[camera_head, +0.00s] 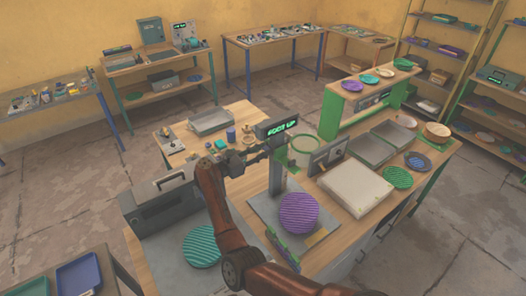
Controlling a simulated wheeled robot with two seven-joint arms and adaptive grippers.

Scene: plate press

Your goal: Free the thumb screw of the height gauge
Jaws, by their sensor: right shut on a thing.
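The height gauge is a grey post (277,180) with a dark head and a green-lit display (277,128) that seems to read "FOOT UP". It stands on a grey base plate (262,208). A purple ribbed plate (299,213) lies on that base, right of the post. My right gripper (270,149) reaches in from the left at the upper post, just below the display. It is shut at the place of the thumb screw, which is too small and covered to make out. My left gripper is not in view.
A teal ribbed plate (202,246) lies front left, below my right arm. A dark grey machine (160,205) stands left. A pale green bucket (304,150), an upright panel (328,156) and a white block (356,187) stand close right of the gauge. Grey trays (368,149) lie behind.

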